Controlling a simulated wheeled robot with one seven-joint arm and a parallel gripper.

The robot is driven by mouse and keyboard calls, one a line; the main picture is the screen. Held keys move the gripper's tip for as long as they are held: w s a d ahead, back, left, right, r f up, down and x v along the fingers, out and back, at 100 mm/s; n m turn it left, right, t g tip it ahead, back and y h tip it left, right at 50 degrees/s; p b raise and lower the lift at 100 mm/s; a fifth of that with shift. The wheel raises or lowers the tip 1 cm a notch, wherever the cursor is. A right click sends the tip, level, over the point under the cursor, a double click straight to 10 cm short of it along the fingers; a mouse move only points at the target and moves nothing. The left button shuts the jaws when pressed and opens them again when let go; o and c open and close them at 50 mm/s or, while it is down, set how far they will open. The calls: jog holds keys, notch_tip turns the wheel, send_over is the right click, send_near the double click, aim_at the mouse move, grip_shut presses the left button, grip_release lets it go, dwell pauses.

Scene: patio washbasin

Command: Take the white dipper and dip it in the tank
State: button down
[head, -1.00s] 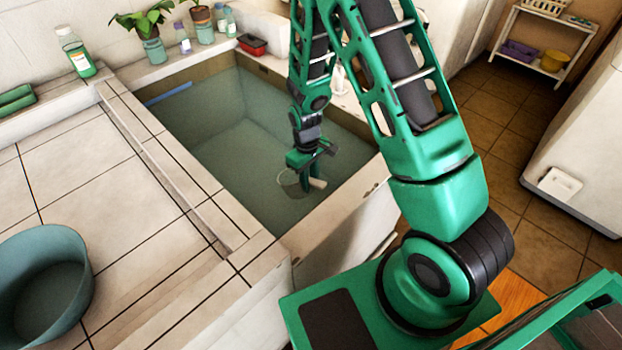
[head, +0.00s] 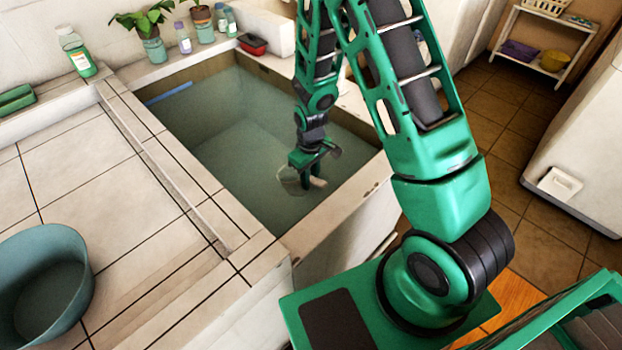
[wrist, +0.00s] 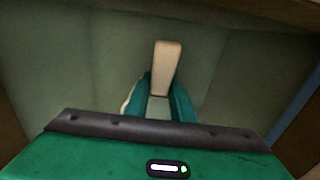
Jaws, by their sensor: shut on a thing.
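The tank (head: 215,150) is a sunken tiled basin with greenish water, left of my arm in the head view. My gripper (head: 312,170) is inside the tank's opening, near its right front side. It is shut on the dipper's pale handle (head: 318,182). The dipper's bowl (head: 292,182) looks pale and see-through, and seems to be at or under the water; its exact depth is hard to tell. In the wrist view, the handle (wrist: 166,65) stands out between the teal fingers of my gripper (wrist: 160,100). The bowl is mostly hidden there.
A teal tub (head: 45,280) stands on the tiled counter (head: 90,190) at left. The tank's right rim (head: 345,210) runs close to my gripper. The counter's middle is clear.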

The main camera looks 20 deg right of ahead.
jog(key=shift+r+t+y, duration=0.5)
jog(key=shift+r+t, duration=0.7)
jog(key=shift+r, duration=0.1)
jog(key=shift+w+a+v, duration=0.1)
jog(key=shift+w+v, duration=0.05)
jog(key=shift+v, duration=0.65)
jog(key=shift+w+a+v, duration=0.1)
jog(key=shift+w+v, duration=0.1)
jog(key=shift+v, duration=0.55)
jog(key=shift+w+v, duration=0.15)
jog(key=shift+v, duration=0.65)
jog(key=shift+r, duration=0.1)
notch_tip(320, 180, up, 21)
jog(key=t, duration=0.1)
jog(key=shift+t+y, duration=0.3)
jog(key=shift+y, duration=0.1)
jog(key=shift+w, duration=0.1)
